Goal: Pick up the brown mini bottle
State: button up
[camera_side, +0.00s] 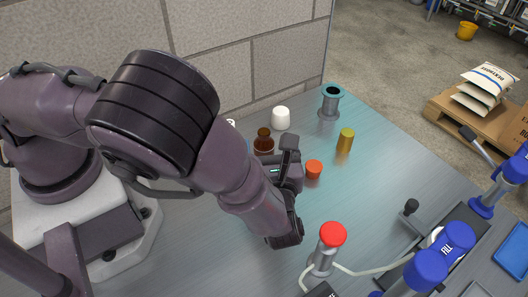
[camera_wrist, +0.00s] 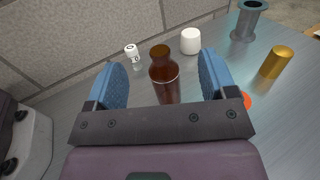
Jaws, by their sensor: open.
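The brown mini bottle (camera_wrist: 164,76) stands upright on the metal table, in the middle of the wrist view. In the side view its neck and shoulder (camera_side: 264,139) show behind my gripper, and its lower part is hidden. My gripper (camera_wrist: 164,86) is open, with one blue finger on each side of the bottle in the wrist view. I see gaps between the fingers and the bottle, so nothing is held. In the side view my gripper (camera_side: 284,165) is low over the table beside the bottle, and its fingertips are mostly hidden.
A white cap-like piece (camera_side: 280,118) and a small clear vial (camera_wrist: 132,54) stand behind the bottle. A red cap (camera_side: 314,168), a gold cylinder (camera_side: 345,140) and a grey flanged spool (camera_side: 330,102) stand to the right. A red-topped fitting (camera_side: 331,240) stands nearer the front. A block wall borders the back.

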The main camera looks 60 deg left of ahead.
aim_at(263, 147)
notch_tip(263, 147, down, 8)
jog(key=shift+a+r, duration=0.1)
jog(key=shift+r, duration=0.15)
jog(key=shift+w+a+f, duration=0.1)
jog(key=shift+a+f, duration=0.05)
jog(key=shift+a, duration=0.15)
jog(key=shift+x, duration=3.4)
jog(key=c, duration=1.1)
jog(key=shift+o, duration=0.2)
